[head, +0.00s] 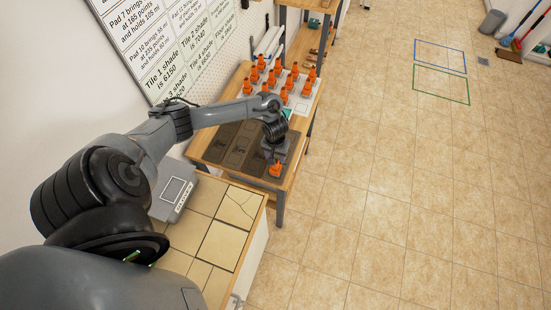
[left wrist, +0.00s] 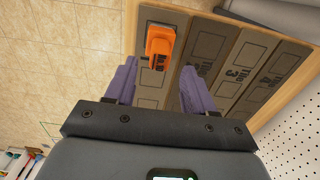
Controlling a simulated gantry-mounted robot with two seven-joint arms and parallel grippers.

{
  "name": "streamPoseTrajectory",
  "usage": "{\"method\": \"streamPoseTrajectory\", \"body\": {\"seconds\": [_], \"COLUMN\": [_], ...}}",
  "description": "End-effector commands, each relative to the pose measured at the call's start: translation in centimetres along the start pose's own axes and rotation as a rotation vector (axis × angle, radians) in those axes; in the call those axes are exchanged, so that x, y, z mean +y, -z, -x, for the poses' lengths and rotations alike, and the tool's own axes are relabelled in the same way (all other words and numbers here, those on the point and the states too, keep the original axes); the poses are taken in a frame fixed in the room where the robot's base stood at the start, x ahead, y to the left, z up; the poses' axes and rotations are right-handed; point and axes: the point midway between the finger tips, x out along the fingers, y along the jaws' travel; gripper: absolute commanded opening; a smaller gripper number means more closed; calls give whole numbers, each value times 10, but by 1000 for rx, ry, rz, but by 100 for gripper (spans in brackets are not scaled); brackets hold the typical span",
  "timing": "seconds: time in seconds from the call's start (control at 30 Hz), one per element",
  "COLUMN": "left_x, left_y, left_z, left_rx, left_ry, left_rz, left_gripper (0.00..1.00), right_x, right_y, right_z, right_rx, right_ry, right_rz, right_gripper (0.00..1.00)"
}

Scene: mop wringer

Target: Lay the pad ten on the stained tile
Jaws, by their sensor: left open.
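An orange-handled pad (head: 275,170) sits on the end of a dark labelled strip (head: 222,143) on the wooden bench. It also shows in the left wrist view (left wrist: 160,42), on the outermost strip. Its number is not readable. My left gripper (head: 273,157) is open and empty, with its purple fingers apart just short of this pad. Several similar orange-handled pads stand on a white board (head: 301,103) farther back. Cream tiles (head: 222,245) lie on the near counter, one cracked (head: 236,206); I cannot tell which tile is stained. My right gripper is out of view.
A grey device (head: 174,190) with a flat top stands on the near counter. A wall board (head: 170,42) lists pads and tile shades. A small teal item (head: 287,113) lies by the pads. Open floor (head: 390,180) lies to the right.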

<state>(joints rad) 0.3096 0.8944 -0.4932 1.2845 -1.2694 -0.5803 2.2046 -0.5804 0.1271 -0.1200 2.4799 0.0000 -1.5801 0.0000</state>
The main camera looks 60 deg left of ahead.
Motion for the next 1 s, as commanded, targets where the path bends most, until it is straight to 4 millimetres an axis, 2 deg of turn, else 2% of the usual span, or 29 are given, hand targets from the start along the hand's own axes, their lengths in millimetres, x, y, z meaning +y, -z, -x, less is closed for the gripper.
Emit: {"method": "streamPoseTrajectory", "body": {"seconds": [0.1, 0.4, 0.53, 0.63, 0.77, 0.9, 1.0], "left_x": [0, 0, 2, 14, 54, 120, 164], "left_y": [1, 1, -1, -8, -32, -82, -125], "left_z": [25, 75, 84, 81, 66, 52, 58], "left_rx": [3, 3, 3, 15, 68, 190, 305], "left_ry": [-1, 0, -3, -21, -87, -196, -258], "left_rz": [-2, -2, -8, -60, -229, -491, -654], "left_gripper": [54, 54, 54, 54, 54, 54, 54], "right_x": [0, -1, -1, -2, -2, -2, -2], "right_y": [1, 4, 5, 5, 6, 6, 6], "right_z": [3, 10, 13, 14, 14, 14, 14], "right_rx": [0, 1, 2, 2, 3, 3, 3], "right_ry": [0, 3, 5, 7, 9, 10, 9], "right_rz": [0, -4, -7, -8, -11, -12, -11], "right_gripper": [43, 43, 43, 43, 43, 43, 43]}}
